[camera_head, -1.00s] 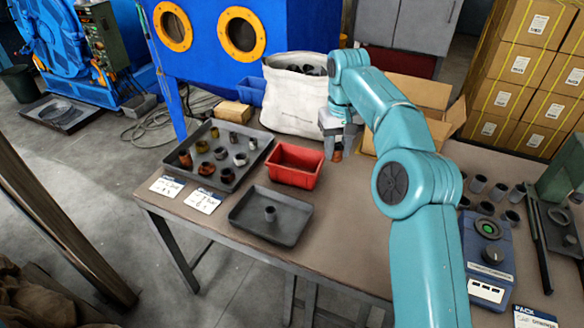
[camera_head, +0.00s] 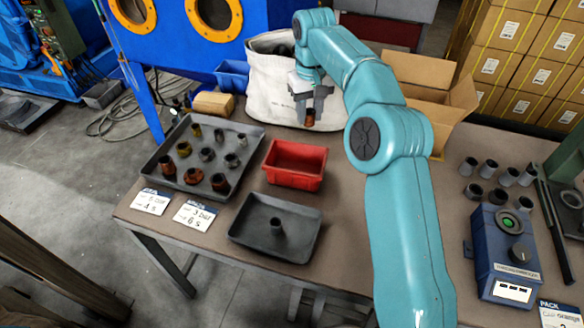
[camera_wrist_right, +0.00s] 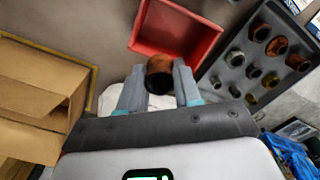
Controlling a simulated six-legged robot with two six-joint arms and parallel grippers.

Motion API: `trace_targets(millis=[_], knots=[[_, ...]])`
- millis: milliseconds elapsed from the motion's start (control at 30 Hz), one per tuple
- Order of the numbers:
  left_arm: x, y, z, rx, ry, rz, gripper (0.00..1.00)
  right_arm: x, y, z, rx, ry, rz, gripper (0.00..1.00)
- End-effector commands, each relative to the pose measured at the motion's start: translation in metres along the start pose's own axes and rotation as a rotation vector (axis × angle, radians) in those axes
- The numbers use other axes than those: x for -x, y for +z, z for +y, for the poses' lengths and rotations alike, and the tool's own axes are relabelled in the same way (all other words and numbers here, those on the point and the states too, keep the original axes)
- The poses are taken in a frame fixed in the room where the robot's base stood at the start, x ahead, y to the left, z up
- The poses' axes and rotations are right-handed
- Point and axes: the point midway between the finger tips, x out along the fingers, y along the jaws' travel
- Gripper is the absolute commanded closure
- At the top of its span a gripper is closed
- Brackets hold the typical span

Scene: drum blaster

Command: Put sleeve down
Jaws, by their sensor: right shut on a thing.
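My right gripper (camera_head: 311,108) is shut on a rusty brown sleeve (camera_head: 310,118), held up in front of the white sack (camera_head: 270,95) and behind the red bin (camera_head: 296,165). In the right wrist view the sleeve (camera_wrist_right: 160,72) sits between the two grey fingers, with the red bin (camera_wrist_right: 176,28) just beyond it. A dark tray (camera_head: 205,152) at the left holds several sleeves, some rusty and some grey. My left gripper is not in view.
Two cards (camera_head: 151,201) lie at the table's front left edge. An open cardboard box (camera_head: 420,85) stands right of the sack. Several grey sleeves (camera_head: 488,168) and a blue device with a dial (camera_head: 505,250) are at the right. Bare table lies right of the red bin.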

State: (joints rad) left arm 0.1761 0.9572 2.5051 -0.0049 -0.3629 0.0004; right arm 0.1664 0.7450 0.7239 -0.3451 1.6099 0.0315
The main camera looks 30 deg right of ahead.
Motion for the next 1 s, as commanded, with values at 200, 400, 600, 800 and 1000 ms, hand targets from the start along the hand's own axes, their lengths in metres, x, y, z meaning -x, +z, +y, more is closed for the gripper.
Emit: trace_targets(millis=[200, 400, 600, 800, 1000], knots=[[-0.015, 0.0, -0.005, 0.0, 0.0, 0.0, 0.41, -0.038, 0.007, 0.003, -0.002, 0.0, 0.0, 1.0], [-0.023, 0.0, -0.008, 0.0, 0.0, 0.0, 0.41, -0.096, 0.01, 0.004, -0.003, 0.0, -0.001, 1.0], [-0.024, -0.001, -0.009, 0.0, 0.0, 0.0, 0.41, -0.135, 0.009, 0.003, -0.002, -0.001, 0.0, 1.0], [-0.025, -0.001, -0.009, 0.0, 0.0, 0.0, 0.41, -0.156, 0.007, 0.003, -0.002, 0.0, -0.001, 1.0], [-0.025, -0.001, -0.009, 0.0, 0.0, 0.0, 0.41, -0.192, 0.005, 0.002, -0.001, 0.0, -0.002, 1.0]])
